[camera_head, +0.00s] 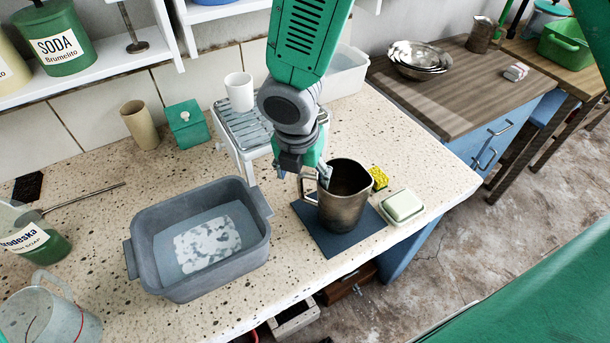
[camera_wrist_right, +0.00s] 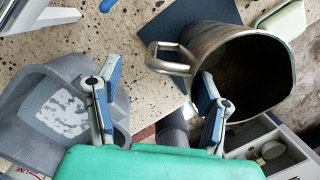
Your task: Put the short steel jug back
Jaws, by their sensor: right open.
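A steel jug (camera_head: 348,208) stands upright on a dark blue mat (camera_head: 325,240) on the speckled counter, its handle (camera_head: 303,188) towards the left. My right gripper (camera_head: 303,172) is above the handle, its jaws open and empty. In the right wrist view the jug (camera_wrist_right: 255,75) is at the upper right, its dark mouth visible. Its handle (camera_wrist_right: 165,58) lies ahead of the gap between the open fingers of the right gripper (camera_wrist_right: 158,80). Contact with the jug cannot be told. My left gripper is not in view.
A grey basin (camera_head: 160,265) stands left of the mat. A soap dish (camera_head: 402,206) and yellow sponge (camera_head: 379,177) are right of the jug. A slatted rack (camera_head: 232,122) with a white cup (camera_head: 239,92) stands behind. Another metal jug (camera_head: 480,36) stands on the far wooden top.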

